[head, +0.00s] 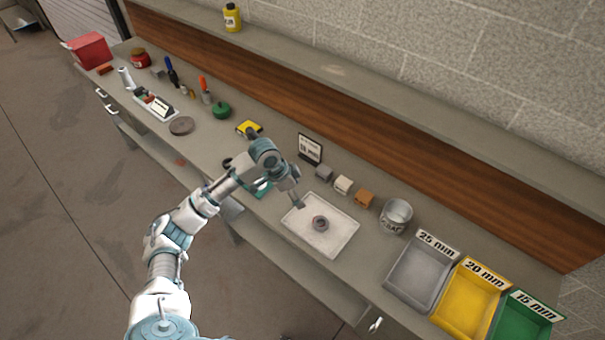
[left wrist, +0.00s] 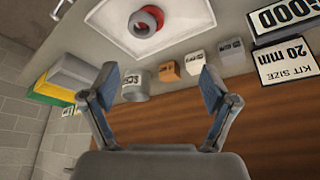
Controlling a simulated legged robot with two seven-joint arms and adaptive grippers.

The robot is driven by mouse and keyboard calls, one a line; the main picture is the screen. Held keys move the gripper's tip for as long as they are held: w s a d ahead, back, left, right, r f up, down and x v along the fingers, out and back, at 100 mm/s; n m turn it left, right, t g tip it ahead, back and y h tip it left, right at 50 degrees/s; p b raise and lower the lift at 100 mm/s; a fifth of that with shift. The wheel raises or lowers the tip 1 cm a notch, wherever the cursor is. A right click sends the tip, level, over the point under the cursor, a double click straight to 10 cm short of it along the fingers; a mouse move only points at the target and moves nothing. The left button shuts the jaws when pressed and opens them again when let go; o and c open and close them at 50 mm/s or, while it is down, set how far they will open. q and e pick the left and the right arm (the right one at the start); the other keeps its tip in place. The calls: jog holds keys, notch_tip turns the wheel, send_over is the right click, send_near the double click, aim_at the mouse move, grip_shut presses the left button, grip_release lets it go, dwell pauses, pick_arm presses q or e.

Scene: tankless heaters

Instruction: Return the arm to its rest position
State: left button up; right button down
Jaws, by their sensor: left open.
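My left arm (head: 178,225) reaches from the bottom left over the workbench. Its gripper (head: 297,200) is above the bench at the left edge of the white tray (head: 336,245). In the left wrist view the gripper (left wrist: 160,78) has its two fingers spread wide, with nothing between them. A round grey ring-shaped part (head: 320,223) lies in the tray, apart from the fingers. In the left wrist view this part (left wrist: 146,20) shows some red. My right gripper is not in view.
Grey (head: 417,278), yellow (head: 467,301) and green (head: 521,318) bins stand at the right. A metal bucket (head: 396,217), small blocks (head: 343,184) and a sign (head: 310,149) stand behind the tray. Tools line the bench's left part. Open floor (head: 70,220) lies at left.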

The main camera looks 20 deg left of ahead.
pick_arm(q)
jog(key=s+d+f+n, duration=0.1)
jog(key=s+d+f, duration=0.3)
jog(key=s+f, duration=0.3)
jog(key=s+d+f+n, duration=0.2)
jog(key=s+d+f, duration=0.2)
jog(key=s+f, duration=0.3)
jog(key=s+a+f+n+t+y, duration=0.1)
jog(key=s+a+f+n+y, duration=0.15)
jog(key=s, duration=0.65)
jog(key=s+a+f+n+y, duration=0.1)
jog(key=s+a+n, duration=0.3)
jog(key=s, duration=0.4)
notch_tip(320, 180, down, 26)
jog(key=s+g, duration=0.1)
jog(key=s, duration=0.1)
jog(key=s+a+f, duration=0.1)
jog(key=s+f, duration=0.7)
jog(key=f, duration=0.1)
jog(key=s+a+f+g+b, duration=0.1)
jog(key=s+a+f, duration=0.1)
jog(key=s+f, duration=0.7)
jog(key=shift+s+a, duration=0.15)
jog(key=shift+a, duration=0.1)
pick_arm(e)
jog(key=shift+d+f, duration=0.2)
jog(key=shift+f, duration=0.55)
pick_arm(q)
jog(key=shift+r+m+y, duration=0.1)
jog(key=shift+m+y, duration=0.15)
